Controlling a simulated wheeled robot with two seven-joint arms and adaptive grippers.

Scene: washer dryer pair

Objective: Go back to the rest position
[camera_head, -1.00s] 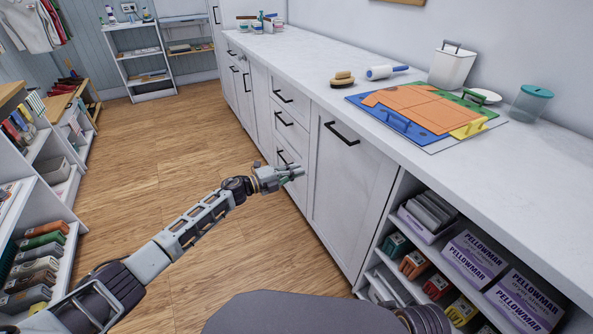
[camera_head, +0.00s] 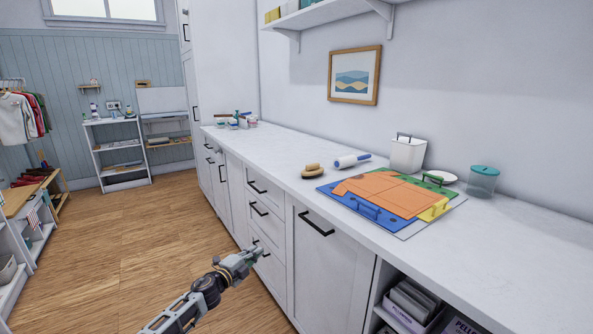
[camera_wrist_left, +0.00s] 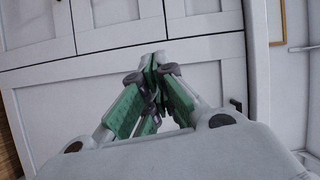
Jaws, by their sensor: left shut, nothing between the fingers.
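My left gripper (camera_head: 257,251) is in front of the white drawers (camera_head: 265,212) under the counter, low over the floor. In the left wrist view its green-padded fingers (camera_wrist_left: 152,95) are closed together with nothing between them. White cabinet fronts fill the view beyond the fingertips. I cannot tell from these views how small the gap to the drawers is. My right gripper is not in view.
The white counter (camera_head: 275,150) holds a colourful board (camera_head: 385,195), a brush (camera_head: 313,171), a lint roller (camera_head: 351,161), a white bin (camera_head: 407,155) and a teal-lidded jar (camera_head: 483,181). The wooden floor (camera_head: 135,240) on the left is open, with shelves (camera_head: 118,155) farther back.

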